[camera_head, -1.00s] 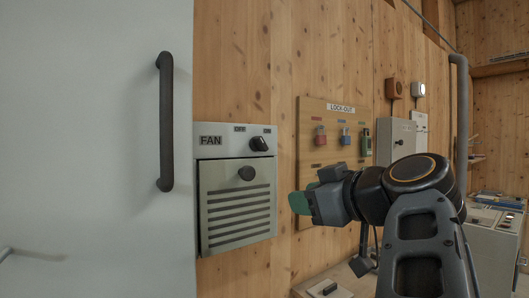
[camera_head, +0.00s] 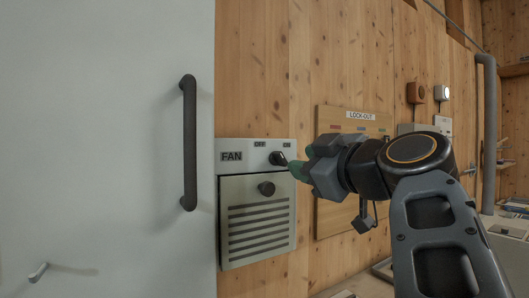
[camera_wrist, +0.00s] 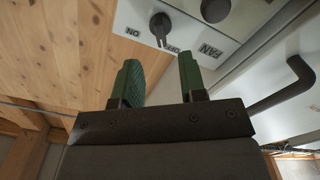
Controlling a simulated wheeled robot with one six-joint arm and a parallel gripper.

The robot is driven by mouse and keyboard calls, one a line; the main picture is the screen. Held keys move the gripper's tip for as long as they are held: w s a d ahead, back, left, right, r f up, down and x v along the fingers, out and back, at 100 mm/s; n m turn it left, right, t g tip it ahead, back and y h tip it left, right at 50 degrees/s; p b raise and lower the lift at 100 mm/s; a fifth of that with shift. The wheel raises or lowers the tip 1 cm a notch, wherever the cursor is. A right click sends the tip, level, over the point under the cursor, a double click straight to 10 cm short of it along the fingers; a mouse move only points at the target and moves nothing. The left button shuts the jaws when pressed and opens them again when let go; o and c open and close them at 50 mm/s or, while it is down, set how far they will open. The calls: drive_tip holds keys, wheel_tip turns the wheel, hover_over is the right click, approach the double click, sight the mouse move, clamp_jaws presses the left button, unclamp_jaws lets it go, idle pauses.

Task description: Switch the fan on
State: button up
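The fan panel (camera_head: 228,145) is a pale plate labelled FAN, with OFF and ON marks, on the wooden wall. Its black rotary knob (camera_head: 277,158) sits under these marks. In the wrist view, where the labels appear upside down, the knob (camera_wrist: 160,24) has its pointer toward the OFF mark. My gripper (camera_head: 296,169) is just right of the knob in the head view, its green fingers partly overlapping the panel edge. In the wrist view my gripper (camera_wrist: 160,72) is open and empty, with the knob beyond the gap between the fingertips. I see no clear contact.
A slotted grey cover (camera_head: 258,228) with a round black knob (camera_head: 266,188) is below the fan panel. A white door with a dark handle (camera_head: 188,143) stands left. The lock-out board (camera_head: 330,218) is behind my gripper, partly hidden.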

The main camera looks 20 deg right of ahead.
sight(284, 159)
drive_tip(key=w+p, duration=0.1)
drive_tip(key=w, duration=0.1)
drive_tip(key=w+p, duration=0.2)
drive_tip(key=w, duration=0.1)
drive_tip(key=shift+w+a+r, duration=0.2)
drive_tip(key=shift+w+a, duration=0.15)
drive_tip(key=shift+w+f+p, duration=0.2)
drive_tip(key=shift+w+p, duration=0.1)
drive_tip(key=shift+w, duration=0.45)
drive_tip(key=shift+c, duration=0.2)
drive_tip(key=shift+a, duration=0.1)
clamp_jaws()
